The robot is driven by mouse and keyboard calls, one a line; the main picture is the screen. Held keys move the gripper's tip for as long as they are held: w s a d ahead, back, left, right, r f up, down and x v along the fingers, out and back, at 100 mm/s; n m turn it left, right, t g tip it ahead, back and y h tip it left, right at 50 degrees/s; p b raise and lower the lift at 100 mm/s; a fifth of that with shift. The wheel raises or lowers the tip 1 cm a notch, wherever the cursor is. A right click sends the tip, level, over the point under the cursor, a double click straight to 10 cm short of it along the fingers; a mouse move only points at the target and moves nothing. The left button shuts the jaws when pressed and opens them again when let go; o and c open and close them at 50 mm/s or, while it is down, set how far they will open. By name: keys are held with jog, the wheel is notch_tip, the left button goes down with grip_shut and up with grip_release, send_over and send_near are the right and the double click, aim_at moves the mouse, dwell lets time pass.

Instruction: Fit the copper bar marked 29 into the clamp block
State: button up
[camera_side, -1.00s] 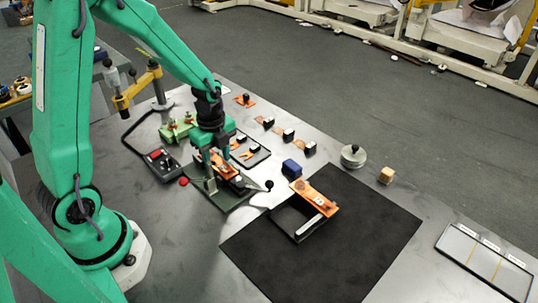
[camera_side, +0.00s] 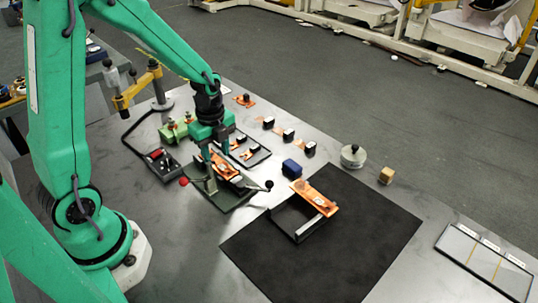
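My gripper (camera_side: 214,164) points down over the dark green clamp block (camera_side: 232,199) left of the middle. A copper-orange bar (camera_side: 225,167) lies at the clamp, right at my fingertips. I cannot tell whether the fingers touch or hold it, or how deep it sits, as they partly cover it. The clamp's lever ends in a black knob (camera_side: 268,185) at its right; a red knob (camera_side: 184,181) is at its left. Another copper bar (camera_side: 315,196) lies across an open black holder (camera_side: 291,222). The number 29 is too small to read on either bar.
A blue block (camera_side: 291,168), a round metal weight (camera_side: 353,156) and a wooden cube (camera_side: 386,176) stand right of the clamp. Small copper pieces with black parts (camera_side: 288,134) lie behind. A black mat (camera_side: 340,250) has free room. A flat tray (camera_side: 485,261) is far right.

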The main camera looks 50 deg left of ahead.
aim_at(218, 163)
jog(key=shift+r, duration=0.25)
jog(key=shift+r, duration=0.35)
jog(key=shift+o, duration=0.5)
jog(key=o, duration=0.5)
jog(key=shift+r, duration=0.2)
jog(key=shift+r, duration=1.85)
